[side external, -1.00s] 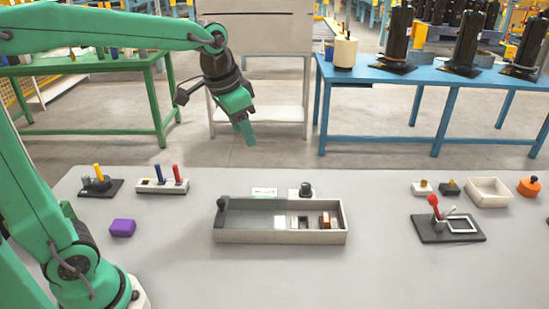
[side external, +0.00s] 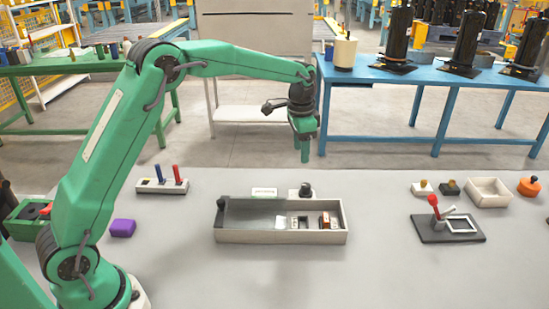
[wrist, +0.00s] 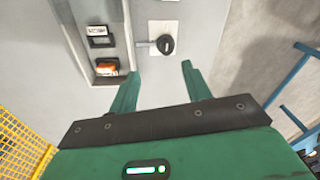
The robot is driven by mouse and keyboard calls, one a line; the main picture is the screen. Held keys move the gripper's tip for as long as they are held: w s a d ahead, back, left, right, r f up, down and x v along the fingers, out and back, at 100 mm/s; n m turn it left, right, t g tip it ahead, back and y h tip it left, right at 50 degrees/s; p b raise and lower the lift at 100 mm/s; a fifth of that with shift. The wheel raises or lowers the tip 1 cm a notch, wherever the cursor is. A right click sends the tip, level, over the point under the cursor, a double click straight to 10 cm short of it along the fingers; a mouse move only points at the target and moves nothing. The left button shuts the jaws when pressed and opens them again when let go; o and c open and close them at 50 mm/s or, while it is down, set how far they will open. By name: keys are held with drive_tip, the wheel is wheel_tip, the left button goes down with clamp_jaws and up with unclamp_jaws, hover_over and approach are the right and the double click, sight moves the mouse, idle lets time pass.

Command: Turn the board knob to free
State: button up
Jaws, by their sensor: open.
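The board knob (side external: 305,189) is a small black round knob on a white plate (side external: 293,193), behind the long tray near the table's far edge. In the wrist view the knob (wrist: 165,44) sits on its plate (wrist: 158,25), ahead of and between the fingertips, with a pale bar or mark reaching left from it. My gripper (side external: 305,158) points down above the knob, clearly apart from it. In the wrist view my gripper (wrist: 159,70) is open with nothing between its fingers. A small pale label plate (side external: 264,191) lies left of the knob.
The long tray (side external: 280,237) with several small parts stands just in front of the knob. A black fixture with a red-tipped lever (side external: 434,205) is to the right. A two-peg block (side external: 162,185) and purple block (side external: 123,228) are left. Table between them is clear.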

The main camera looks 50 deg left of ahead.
hover_over(306, 185)
drive_tip(key=shift+m+g, duration=0.4)
wheel_tip(306, 185, down, 6)
drive_tip(key=shift+d+r, duration=0.1)
drive_tip(key=shift+r, duration=0.1)
drive_tip(key=shift+f, duration=3.9)
drive_tip(key=c, duration=1)
